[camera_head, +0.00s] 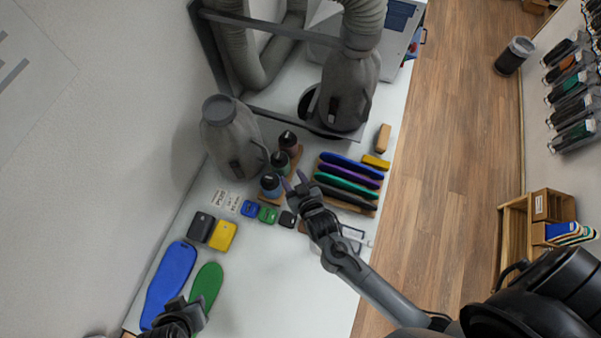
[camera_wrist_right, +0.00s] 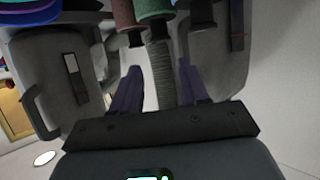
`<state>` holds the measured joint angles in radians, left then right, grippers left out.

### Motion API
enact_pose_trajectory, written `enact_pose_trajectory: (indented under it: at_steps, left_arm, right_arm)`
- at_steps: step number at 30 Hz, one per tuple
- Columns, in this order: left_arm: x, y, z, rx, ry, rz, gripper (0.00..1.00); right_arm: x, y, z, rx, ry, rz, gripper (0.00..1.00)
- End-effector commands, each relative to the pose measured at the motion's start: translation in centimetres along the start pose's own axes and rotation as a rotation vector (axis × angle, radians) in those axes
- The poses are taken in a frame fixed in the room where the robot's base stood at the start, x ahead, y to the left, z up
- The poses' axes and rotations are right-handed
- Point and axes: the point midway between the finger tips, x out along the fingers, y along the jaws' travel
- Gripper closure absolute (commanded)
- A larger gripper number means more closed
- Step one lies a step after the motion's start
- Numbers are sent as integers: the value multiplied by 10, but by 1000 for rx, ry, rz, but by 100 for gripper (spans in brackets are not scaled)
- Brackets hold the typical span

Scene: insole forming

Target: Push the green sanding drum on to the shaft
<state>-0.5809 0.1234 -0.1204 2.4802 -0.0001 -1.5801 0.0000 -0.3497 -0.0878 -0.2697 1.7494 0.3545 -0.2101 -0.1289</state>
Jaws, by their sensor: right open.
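The green sanding drum (camera_head: 280,161) stands on a small wooden block, between a dark red drum (camera_head: 288,140) and a blue drum (camera_head: 271,183). In the right wrist view a green drum (camera_wrist_right: 153,8) shows at the top edge, cut off, next to a reddish drum (camera_wrist_right: 125,12). My right gripper (camera_head: 295,181) is open and empty, close to the right of the blue drum; it also shows in the right wrist view (camera_wrist_right: 159,66). I cannot make out the shaft. My left gripper (camera_head: 188,314) is at the bottom, near the green insole; its jaws are unclear.
Grey machine housings (camera_head: 232,140) with hoses stand behind the drums. Coloured insole strips (camera_head: 347,182) lie right of my right gripper. Black and yellow blocks (camera_head: 222,236), a blue insole (camera_head: 170,280) and a green insole (camera_head: 207,284) lie left. The bench's lower middle is clear.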

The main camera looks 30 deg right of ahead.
Motion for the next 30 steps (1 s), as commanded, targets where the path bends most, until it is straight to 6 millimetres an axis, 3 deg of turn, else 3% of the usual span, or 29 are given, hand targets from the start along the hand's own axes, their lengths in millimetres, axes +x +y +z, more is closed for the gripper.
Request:
enact_pose_trajectory:
  at_steps: [8,24,30]
  left_arm:
    - [0,0,0,0,0,0,68]
    - [-5,0,-2,-5,2,3,68]
    - [-5,1,-3,-7,2,4,68]
  right_arm:
    - [21,-6,-2,5,6,-2,56]
    - [97,-6,-1,5,5,-2,56]
    - [110,-6,-1,6,5,-2,56]
